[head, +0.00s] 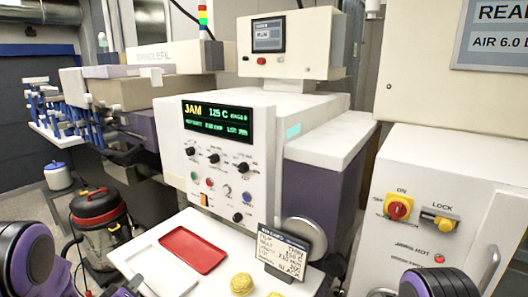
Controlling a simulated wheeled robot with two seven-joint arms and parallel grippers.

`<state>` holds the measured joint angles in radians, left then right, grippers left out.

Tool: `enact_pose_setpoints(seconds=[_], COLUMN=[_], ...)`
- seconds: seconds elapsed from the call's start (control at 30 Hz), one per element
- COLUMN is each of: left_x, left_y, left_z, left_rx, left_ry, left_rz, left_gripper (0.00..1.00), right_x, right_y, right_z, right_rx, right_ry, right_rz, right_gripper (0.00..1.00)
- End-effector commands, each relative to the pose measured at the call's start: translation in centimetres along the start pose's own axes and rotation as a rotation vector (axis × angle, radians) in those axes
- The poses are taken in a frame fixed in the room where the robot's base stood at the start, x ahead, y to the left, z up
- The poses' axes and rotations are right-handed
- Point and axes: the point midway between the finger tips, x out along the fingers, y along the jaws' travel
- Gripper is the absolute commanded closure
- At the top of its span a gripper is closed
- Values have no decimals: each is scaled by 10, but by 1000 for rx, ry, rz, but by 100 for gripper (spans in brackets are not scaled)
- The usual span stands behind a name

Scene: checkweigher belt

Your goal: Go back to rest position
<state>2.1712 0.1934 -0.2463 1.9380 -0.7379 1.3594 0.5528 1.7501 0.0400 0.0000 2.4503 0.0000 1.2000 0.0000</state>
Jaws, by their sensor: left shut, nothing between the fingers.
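My left gripper (124,289) shows only in part at the bottom edge, by the left front corner of the white shelf of the machine (150,262). It is shut and holds nothing. My left arm comes in at the bottom left corner. My right arm shows at the bottom right, below the white cabinet. The fingers of my right gripper are not visible.
The shelf bears a red tray (193,250), a handwritten card (282,255) and yellow round pieces (242,284). A control panel with a JAM display (217,121) rises behind. A cabinet (440,185) with switches stands right. A vacuum cleaner (99,222) stands left on the floor.

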Motion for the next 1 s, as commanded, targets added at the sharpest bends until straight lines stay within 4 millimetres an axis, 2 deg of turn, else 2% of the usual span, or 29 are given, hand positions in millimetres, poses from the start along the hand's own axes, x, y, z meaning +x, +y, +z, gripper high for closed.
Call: enact_pose_setpoints(seconds=[0.03, 0.1, 0.17, 0.2, 0.27, 0.3, 0.4, 0.5, 0.57, 0.63, 0.73, 1.0], left_x=[-14, -40, -68, -89, -123, -147, -210, -259, -277, -286, -292, -291], left_y=[-32, -68, -97, -114, -139, -155, -186, -205, -212, -219, -222, -220], left_z=[42, 89, 128, 153, 190, 212, 262, 298, 316, 329, 331, 329], left_rx=[45, 117, 176, 211, 259, 286, 323, 325, 330, 336, 338, 337], left_ry=[-35, -91, -155, -204, -285, -342, -476, -576, -626, -658, -670, -667], left_rz=[-97, -235, -346, -416, -517, -582, -724, -819, -837, -843, -852, -851], left_gripper=[100, 100, 100, 100, 100, 100, 100, 100, 100, 100, 100, 100], right_x=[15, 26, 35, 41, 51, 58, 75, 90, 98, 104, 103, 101], right_y=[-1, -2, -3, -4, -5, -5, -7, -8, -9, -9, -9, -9], right_z=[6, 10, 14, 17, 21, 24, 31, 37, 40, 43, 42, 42], right_rx=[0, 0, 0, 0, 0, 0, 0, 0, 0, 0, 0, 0], right_ry=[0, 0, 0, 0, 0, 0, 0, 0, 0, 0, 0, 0], right_rz=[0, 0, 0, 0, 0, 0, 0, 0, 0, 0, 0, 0], right_gripper=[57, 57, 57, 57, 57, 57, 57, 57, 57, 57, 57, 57])
